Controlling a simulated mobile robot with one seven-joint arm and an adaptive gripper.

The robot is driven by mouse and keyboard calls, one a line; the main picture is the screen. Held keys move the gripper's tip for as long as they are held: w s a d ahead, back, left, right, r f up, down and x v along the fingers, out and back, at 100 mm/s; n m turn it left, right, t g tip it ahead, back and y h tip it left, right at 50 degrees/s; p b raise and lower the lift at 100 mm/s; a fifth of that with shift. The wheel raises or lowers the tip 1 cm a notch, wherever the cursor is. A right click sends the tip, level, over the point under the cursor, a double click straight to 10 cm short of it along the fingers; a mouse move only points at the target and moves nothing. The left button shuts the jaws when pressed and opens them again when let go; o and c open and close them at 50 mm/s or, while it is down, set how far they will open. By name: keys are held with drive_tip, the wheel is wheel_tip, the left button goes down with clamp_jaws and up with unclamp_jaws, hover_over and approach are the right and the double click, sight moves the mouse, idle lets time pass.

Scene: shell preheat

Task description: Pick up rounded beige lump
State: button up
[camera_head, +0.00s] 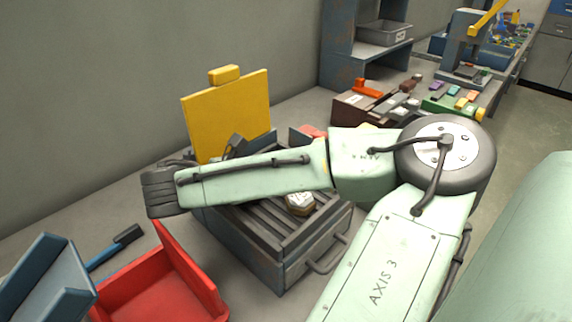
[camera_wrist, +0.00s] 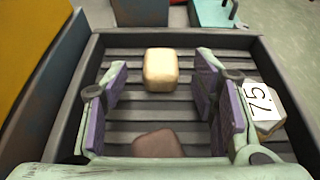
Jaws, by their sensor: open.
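The rounded beige lump (camera_wrist: 160,68) lies on the dark slatted grate of a box (camera_wrist: 74,118) in the wrist view. It is a pale block with rounded edges. My gripper (camera_wrist: 162,98) is open over the grate, its purple-padded fingers spread left and right. The lump shows in the gap near the far finger pads, with space on both sides. I cannot tell the height of the fingers above it. In the head view, my arm covers much of the grate, and I cannot make out the beige lump there.
A brown lump (camera_wrist: 157,145) lies nearer, partly hidden by my gripper. A lump labelled 7.5 (camera_wrist: 268,125) lies right of the right fingers; a labelled lump also shows in the head view (camera_head: 300,203). A yellow panel (camera_head: 228,115) stands behind the box; a red tray (camera_head: 160,291) is left.

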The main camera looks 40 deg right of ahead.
drive_tip(key=shift+d+f, duration=0.15)
drive_tip(key=shift+d, duration=0.15)
drive_tip(key=c, duration=1.2)
